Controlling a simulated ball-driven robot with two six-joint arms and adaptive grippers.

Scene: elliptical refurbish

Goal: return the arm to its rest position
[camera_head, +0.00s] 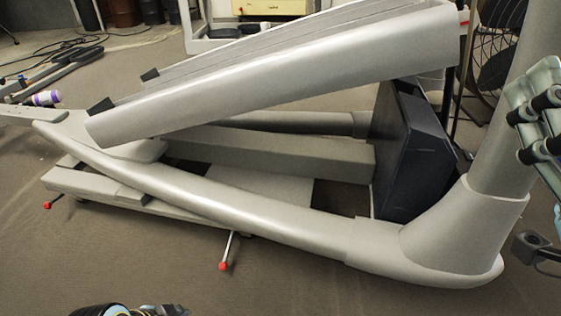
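A large grey elliptical machine (270,90) fills the middle of the head view, with a long sloping beam above and a curved tube (240,208) below. A thick upright post (505,110) rises at its right end. At the right edge, parts of my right arm with black rollers and pale blue-grey panels are cut off by the frame; I cannot make out its fingertips. At the bottom edge, left of centre, only the top of a dark part with a blue patch shows, probably of my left arm. Whether either gripper is open or shut cannot be told.
The carpeted floor (310,280) is clear in front of the machine. Red-tipped levers (224,265) stick out of its base. A dark boxy housing (412,155) stands near the post, with a black fan (500,45) behind. Cables (60,45) lie at the upper left.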

